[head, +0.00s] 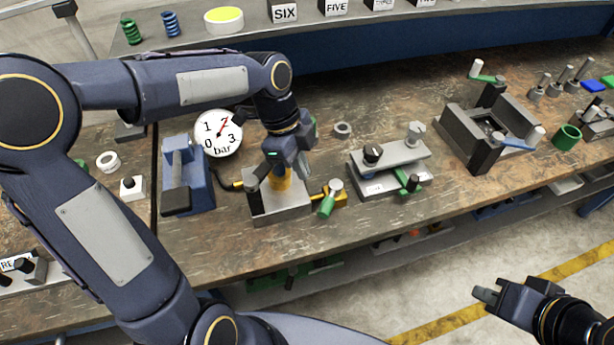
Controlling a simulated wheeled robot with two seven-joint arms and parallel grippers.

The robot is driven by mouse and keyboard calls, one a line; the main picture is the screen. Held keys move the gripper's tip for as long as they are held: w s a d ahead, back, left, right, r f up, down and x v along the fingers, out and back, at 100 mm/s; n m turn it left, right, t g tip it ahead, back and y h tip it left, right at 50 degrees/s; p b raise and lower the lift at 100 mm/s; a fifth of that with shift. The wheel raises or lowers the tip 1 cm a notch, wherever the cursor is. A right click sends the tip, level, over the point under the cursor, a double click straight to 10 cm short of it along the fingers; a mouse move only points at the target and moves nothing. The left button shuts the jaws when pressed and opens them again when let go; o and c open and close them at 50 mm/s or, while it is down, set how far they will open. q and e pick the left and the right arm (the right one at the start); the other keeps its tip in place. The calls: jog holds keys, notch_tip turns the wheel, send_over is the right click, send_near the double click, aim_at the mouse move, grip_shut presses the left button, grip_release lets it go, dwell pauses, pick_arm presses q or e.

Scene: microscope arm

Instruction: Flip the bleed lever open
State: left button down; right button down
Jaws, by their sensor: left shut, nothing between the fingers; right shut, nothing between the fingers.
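A green lever (327,206) with a pale grey knob sits on a brass fitting (341,198) at the right side of a grey block (278,208). It slants down toward the table's front edge; I take it to be the bleed lever. A yellow cylinder (281,180) stands in the block. A round white bar gauge (218,132) stands behind and left. My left gripper (303,170) is shut and empty, above the block and left of the lever, partly hiding the cylinder. My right gripper (487,295) is shut and empty, over the floor at lower right.
A blue hand-pump-like device (187,182) stands left of the block. A grey clamp fixture (388,168) with another green lever stands to the right, and a dark grey fixture (490,133) farther right. Bare table lies before the block. A raised shelf (300,33) runs behind.

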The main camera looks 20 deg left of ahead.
aim_at(329, 202)
pick_arm(q)
jog(key=x, duration=0.9)
jog(key=shift+r, duration=0.1)
